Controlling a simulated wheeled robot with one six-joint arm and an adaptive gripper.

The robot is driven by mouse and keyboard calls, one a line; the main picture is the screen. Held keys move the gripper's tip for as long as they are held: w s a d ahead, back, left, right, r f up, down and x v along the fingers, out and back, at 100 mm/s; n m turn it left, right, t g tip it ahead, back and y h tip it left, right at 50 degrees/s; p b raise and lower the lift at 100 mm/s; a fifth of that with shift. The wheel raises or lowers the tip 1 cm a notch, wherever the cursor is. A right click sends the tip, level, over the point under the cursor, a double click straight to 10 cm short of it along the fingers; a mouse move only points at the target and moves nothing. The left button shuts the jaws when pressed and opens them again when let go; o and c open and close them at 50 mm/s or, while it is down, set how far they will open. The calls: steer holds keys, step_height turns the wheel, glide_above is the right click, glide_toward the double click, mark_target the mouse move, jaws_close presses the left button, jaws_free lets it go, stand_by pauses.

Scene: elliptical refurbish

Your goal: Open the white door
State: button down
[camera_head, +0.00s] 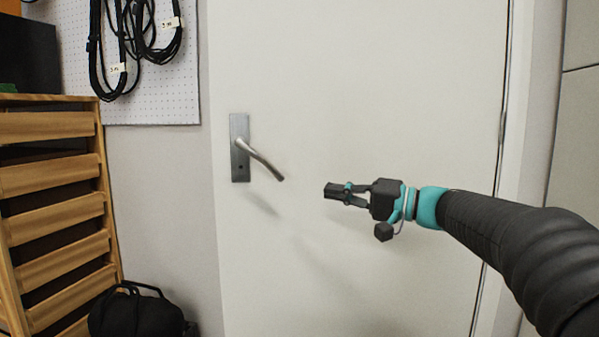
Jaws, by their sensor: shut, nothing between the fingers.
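The white door (380,90) fills the middle of the head view and looks shut in its frame. Its silver lever handle (262,160) sits on a metal plate (239,167) near the door's left edge. The lever slopes down to the right. My gripper (328,190) is in front of the door, to the right of the lever's tip and slightly lower, pointing left. Its fingers are shut with nothing between them. A gap shows between the fingertips and the lever.
A wooden slatted rack (55,184) stands at the left. A black bag (138,312) lies on the floor beside it. Black cables (122,50) hang on a white pegboard (170,95) left of the door. The door frame (528,110) runs down the right side.

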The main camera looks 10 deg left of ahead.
mark_target(294, 174)
steer(key=shift+y, duration=0.4)
steer(key=x, duration=0.6)
steer(key=w+r+p+x, duration=0.1)
steer(key=x, duration=0.3)
steer(key=shift+w+d+r, duration=0.1)
steer(key=shift+w, duration=0.05)
